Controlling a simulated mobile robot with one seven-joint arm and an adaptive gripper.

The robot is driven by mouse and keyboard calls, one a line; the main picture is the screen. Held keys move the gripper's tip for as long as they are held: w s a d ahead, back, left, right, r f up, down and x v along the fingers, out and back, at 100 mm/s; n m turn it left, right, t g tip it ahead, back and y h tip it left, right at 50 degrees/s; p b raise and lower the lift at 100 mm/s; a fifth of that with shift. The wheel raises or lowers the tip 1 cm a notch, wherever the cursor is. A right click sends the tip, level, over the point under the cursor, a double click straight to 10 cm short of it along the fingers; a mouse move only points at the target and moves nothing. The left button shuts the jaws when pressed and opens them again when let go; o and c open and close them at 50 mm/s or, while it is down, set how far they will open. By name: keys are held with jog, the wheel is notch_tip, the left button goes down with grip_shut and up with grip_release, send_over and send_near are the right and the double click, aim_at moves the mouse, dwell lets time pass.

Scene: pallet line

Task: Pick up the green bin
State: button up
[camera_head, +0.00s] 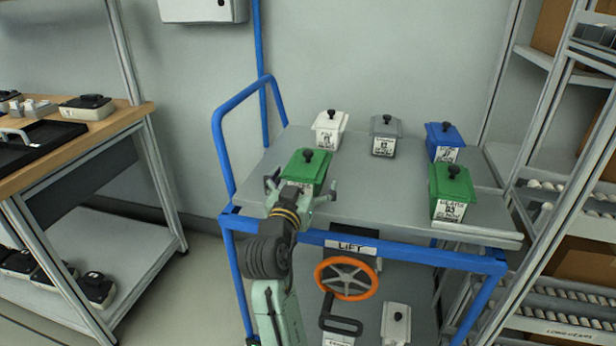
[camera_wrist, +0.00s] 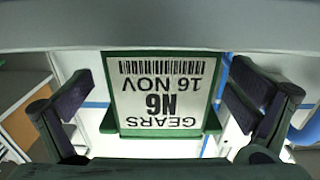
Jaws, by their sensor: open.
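A green bin (camera_head: 306,163) with a dark knob on its lid stands on the left front of the trolley top. My gripper (camera_head: 300,188) is open in front of it, its fingers spread to either side and hiding the bin's lower front. In the wrist view the bin's white label (camera_wrist: 160,90) reads GEARS N6 16 NOV upside down, between the two fingers (camera_wrist: 162,100). Gaps show between the fingers and the bin. A second green bin (camera_head: 452,180), labelled, stands at the right front of the trolley top.
A white bin (camera_head: 329,125), a grey bin (camera_head: 384,129) and a blue bin (camera_head: 443,135) stand behind. The blue trolley handle (camera_head: 219,150) rises at left. An orange wheel (camera_head: 346,278) sits below the front edge. The trolley's middle is clear.

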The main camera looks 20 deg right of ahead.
jog(key=shift+x, duration=0.85)
jog(key=shift+c, duration=0.2)
jog(key=c, duration=2.1)
jog(key=shift+r, duration=0.15)
jog(key=shift+c, duration=0.7)
